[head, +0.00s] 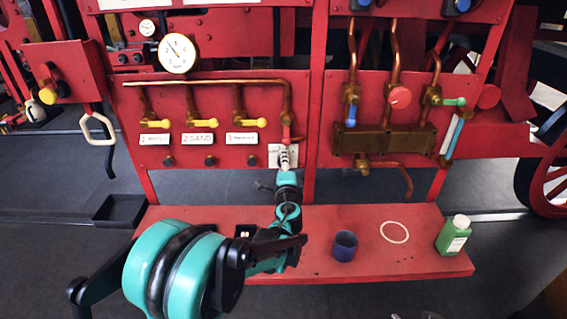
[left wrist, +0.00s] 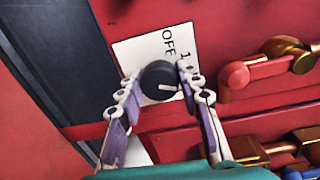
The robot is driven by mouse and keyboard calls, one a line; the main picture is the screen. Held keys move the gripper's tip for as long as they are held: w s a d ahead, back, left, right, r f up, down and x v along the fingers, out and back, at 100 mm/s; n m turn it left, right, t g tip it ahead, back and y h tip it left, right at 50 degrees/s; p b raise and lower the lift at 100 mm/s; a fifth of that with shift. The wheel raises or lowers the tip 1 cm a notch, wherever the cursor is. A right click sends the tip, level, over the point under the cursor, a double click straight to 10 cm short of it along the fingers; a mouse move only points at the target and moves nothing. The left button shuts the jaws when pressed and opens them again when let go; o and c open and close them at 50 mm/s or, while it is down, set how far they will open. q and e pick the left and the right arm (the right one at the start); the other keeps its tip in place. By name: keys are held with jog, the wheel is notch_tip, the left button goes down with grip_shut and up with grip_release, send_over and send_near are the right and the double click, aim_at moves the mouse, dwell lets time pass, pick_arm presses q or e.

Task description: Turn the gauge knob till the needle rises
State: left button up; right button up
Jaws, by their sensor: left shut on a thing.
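A black knob (left wrist: 157,82) with a white pointer line sits on a white plate (left wrist: 128,52) marked "OFF" and "1" in the left wrist view. My left gripper (left wrist: 158,74) is shut on this knob, with one finger on each side. In the head view my left gripper (head: 286,160) reaches the lower right of the left red panel and hides the knob; part of the plate (head: 274,154) shows. A large round white gauge (head: 178,53) stands above that panel. Its thin dark needle points toward the upper left. My right gripper is not in view.
Several yellow-handled valves (head: 201,123) line the panel left of my gripper, and a red valve handle (head: 292,140) is just above it. Below, a red shelf (head: 320,218) holds a dark blue cup (head: 344,246) and a green bottle (head: 453,236).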

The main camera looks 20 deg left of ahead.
pick_arm(q)
jog(key=shift+n, duration=0.3)
dwell(0.4)
jog(key=o, duration=1.2)
jog(key=shift+c, duration=0.2)
jog(key=shift+s, duration=0.1)
jog(key=v, duration=1.2)
jog(key=shift+a, duration=0.15)
